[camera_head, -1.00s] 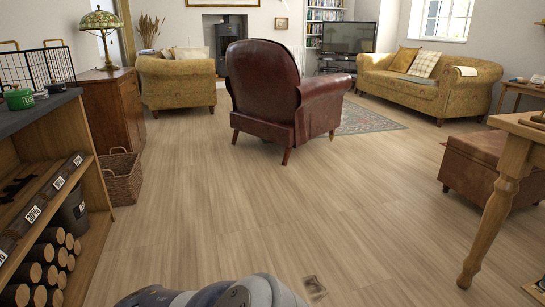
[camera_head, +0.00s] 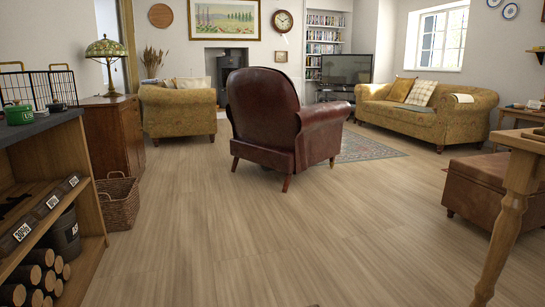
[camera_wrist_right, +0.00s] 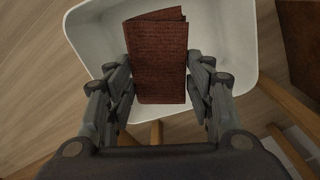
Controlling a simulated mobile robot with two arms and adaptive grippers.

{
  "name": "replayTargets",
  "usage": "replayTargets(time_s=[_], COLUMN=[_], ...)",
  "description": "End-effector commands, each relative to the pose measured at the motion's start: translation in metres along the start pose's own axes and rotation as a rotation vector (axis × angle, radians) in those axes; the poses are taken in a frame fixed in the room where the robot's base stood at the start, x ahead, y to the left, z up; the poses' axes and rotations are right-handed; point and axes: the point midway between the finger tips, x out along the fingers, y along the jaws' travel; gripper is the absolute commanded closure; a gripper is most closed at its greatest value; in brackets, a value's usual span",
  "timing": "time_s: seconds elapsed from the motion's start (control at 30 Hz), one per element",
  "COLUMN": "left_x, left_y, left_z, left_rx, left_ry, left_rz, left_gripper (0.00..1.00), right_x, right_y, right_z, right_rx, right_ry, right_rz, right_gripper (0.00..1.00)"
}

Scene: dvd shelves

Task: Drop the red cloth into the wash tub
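The red cloth (camera_wrist_right: 158,50) is a dark red, folded, textured piece in the right wrist view. It lies between the two fingers of my right gripper (camera_wrist_right: 161,75), which look closed against its sides. Behind the cloth is the white wash tub (camera_wrist_right: 232,45), a basin with rounded corners. The cloth and gripper are over its opening. I cannot tell whether the cloth touches the tub's floor. The cloth, the tub and both grippers are outside the head view.
Wooden legs (camera_wrist_right: 290,150) show around the tub. In the head view, a leather armchair (camera_head: 265,110) stands mid-room. A wooden shelf unit (camera_head: 95,225) with a basket (camera_head: 118,205) is at left, a table leg (camera_head: 505,230) at right. The floor between is clear.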

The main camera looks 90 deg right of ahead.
Motion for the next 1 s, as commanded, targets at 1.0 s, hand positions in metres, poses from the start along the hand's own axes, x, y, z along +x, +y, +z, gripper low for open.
replayTargets(time_s=[1.0], left_x=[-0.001], left_y=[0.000], left_z=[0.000], left_rx=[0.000], left_ry=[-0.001], left_rz=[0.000], left_gripper=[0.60], right_x=[-0.100], right_y=[-0.001], right_z=[-0.001], right_rx=[0.000], right_ry=[0.003], right_rz=[-0.002], right_gripper=[0.30])
